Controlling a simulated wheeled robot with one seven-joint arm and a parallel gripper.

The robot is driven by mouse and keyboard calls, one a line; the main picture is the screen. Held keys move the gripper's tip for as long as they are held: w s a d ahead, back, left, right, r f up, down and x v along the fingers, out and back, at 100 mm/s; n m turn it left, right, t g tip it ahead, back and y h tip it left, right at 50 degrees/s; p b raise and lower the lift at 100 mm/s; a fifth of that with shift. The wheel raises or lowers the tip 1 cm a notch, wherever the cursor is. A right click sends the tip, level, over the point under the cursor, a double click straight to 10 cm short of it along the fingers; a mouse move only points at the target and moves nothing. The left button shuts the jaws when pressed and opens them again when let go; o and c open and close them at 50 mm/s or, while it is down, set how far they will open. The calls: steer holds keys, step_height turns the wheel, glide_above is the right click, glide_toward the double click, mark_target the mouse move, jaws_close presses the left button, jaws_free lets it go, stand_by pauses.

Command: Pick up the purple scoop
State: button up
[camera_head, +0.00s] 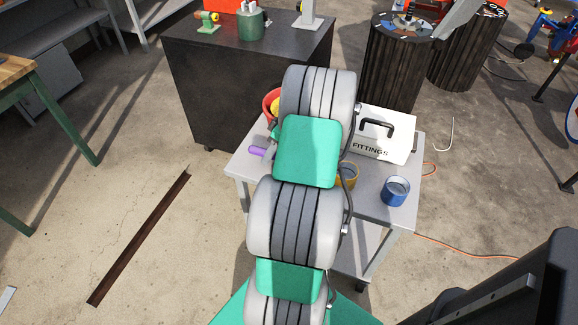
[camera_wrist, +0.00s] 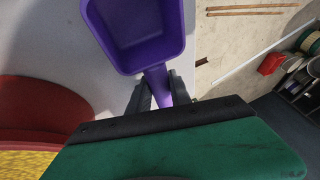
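The purple scoop (camera_wrist: 138,30) has a squared bowl with an open hollow and a narrower handle. In the wrist view it lies at the top, over the light tabletop, with its handle pointing down toward my gripper. My gripper (camera_wrist: 160,90) has its two dark fingers one on each side of the handle. The handle fills most of the gap; whether both fingers press on it cannot be told. In the head view the scoop (camera_head: 257,152) shows as a small purple piece at the table's left side, beside my green arm link. My gripper is hidden there behind the arm.
The small grey table (camera_head: 385,219) also holds a white FITTINGS box (camera_head: 385,147), a blue tin (camera_head: 396,191) and a yellow tin (camera_head: 348,178). A red pot with yellow contents (camera_wrist: 40,108) is close left of my gripper. A dark cabinet (camera_head: 215,95) stands behind.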

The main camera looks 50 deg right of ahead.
jaws_close()
stand_by(0.3)
